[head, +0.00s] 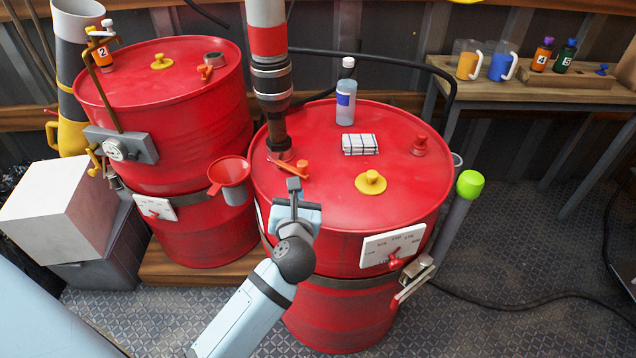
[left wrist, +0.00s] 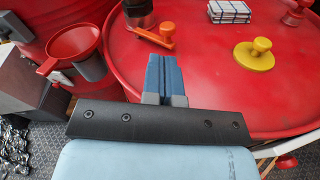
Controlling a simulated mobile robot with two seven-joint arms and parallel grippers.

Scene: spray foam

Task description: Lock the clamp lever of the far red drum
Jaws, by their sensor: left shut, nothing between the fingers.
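Two red drums stand side by side. The drum at the left (head: 180,110) is farther back; on its top an orange-red lever (head: 206,72) lies next to a grey ringed opening. The nearer drum (head: 330,210) has a black and red pump tube (head: 272,80) standing in its top. An orange lever (head: 293,168) lies at the tube's foot; it also shows in the left wrist view (left wrist: 152,36). My left gripper (head: 294,188) is shut and empty, its fingertips close to this lever; whether they touch cannot be told. My right gripper is not in view.
A red funnel cup (head: 229,172) hangs between the drums. A bench (head: 510,96) with mugs stands at the back right. Floor at the right is largely clear.

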